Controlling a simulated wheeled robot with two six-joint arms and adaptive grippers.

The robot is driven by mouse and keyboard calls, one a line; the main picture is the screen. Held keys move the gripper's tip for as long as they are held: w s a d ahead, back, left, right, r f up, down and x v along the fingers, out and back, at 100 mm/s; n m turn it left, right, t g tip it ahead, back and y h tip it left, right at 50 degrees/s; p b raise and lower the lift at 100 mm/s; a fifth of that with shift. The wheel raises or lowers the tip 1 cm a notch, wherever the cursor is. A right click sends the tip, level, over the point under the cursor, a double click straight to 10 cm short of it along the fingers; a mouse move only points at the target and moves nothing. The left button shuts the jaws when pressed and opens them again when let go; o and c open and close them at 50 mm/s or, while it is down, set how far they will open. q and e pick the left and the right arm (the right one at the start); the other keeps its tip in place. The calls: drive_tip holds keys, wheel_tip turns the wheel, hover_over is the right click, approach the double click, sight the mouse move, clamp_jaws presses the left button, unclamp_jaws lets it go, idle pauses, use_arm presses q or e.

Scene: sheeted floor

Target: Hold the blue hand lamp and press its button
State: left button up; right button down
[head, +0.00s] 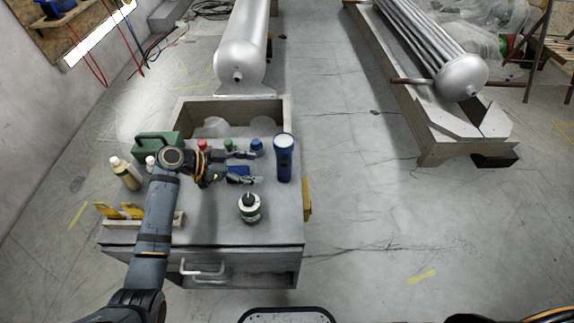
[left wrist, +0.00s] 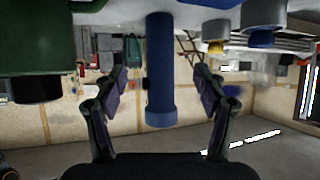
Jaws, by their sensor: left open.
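The blue hand lamp (head: 284,160) stands upright near the right edge of the grey cabinet top (head: 215,228), its wide head up. My left gripper (head: 259,166) is open and level, just left of the lamp, with its fingers pointing at it. In the left wrist view, which looks upside down, the lamp (left wrist: 160,70) appears centred between the two spread fingers, with no visible contact. My right gripper is not in view.
A dark bottle with a white label (head: 249,208) stands in front of the gripper. Small red, green and blue-capped bottles (head: 256,147) stand behind it. A green case (head: 158,144) and a cream-capped bottle (head: 125,172) are at the left. Floor right of the cabinet is clear.

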sight(281, 171)
use_arm(q)
drive_tip(key=shift+d+f, duration=0.1)
drive_tip(key=shift+f, duration=0.4)
drive_tip(key=shift+d, duration=0.1)
drive_tip(key=shift+w+d, duration=0.1)
drive_tip(key=shift+d, duration=0.1)
drive_tip(key=b+x, duration=0.4)
drive_tip(key=x, duration=0.4)
drive_tip(key=shift+a+f, duration=0.1)
drive_tip(key=shift+a, duration=0.05)
drive_tip(key=shift+b+x, duration=0.3)
drive_tip(key=shift+x, duration=0.5)
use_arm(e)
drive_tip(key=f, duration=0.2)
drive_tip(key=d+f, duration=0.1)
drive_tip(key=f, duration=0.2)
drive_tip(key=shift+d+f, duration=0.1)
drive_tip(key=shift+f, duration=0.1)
use_arm(q)
drive_tip(key=c, duration=1.3)
